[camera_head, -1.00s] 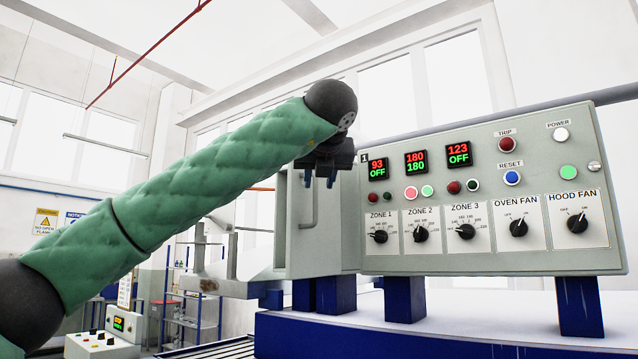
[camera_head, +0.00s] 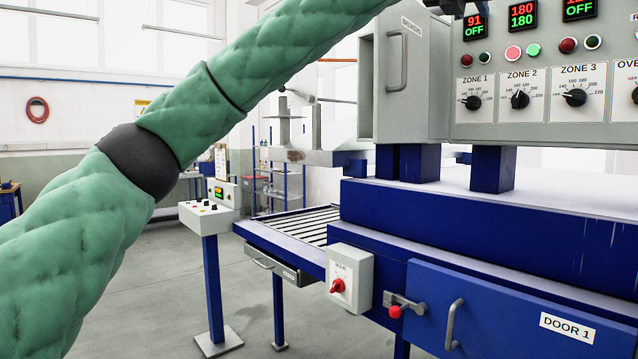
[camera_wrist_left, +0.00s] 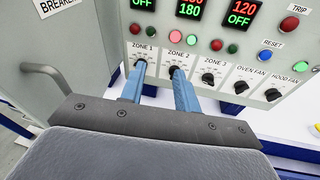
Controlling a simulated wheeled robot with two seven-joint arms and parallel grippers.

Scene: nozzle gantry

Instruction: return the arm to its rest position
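My left arm's green padded links (camera_head: 215,110) cross the head view from lower left to the top. My left gripper (camera_wrist_left: 159,70) shows in the wrist view with two blue fingers apart and nothing between them. Its fingertips overlap the ZONE 1 and ZONE 2 knobs in that view; I cannot tell whether they touch. In the head view only a dark bit of the gripper shows at the top edge. The control panel (camera_head: 540,132) has knobs, lamps and displays; zones 1 and 3 read OFF, zone 2 reads 180 over 180. My right gripper is out of view.
A grey breaker box (camera_head: 428,90) with a handle adjoins the panel. Below are a blue oven body (camera_head: 450,225), DOOR 1 (camera_head: 500,315), a red-knobbed switch box (camera_head: 350,275) and a roller conveyor (camera_head: 300,226). A small console (camera_head: 208,215) stands left. Open floor lies between.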

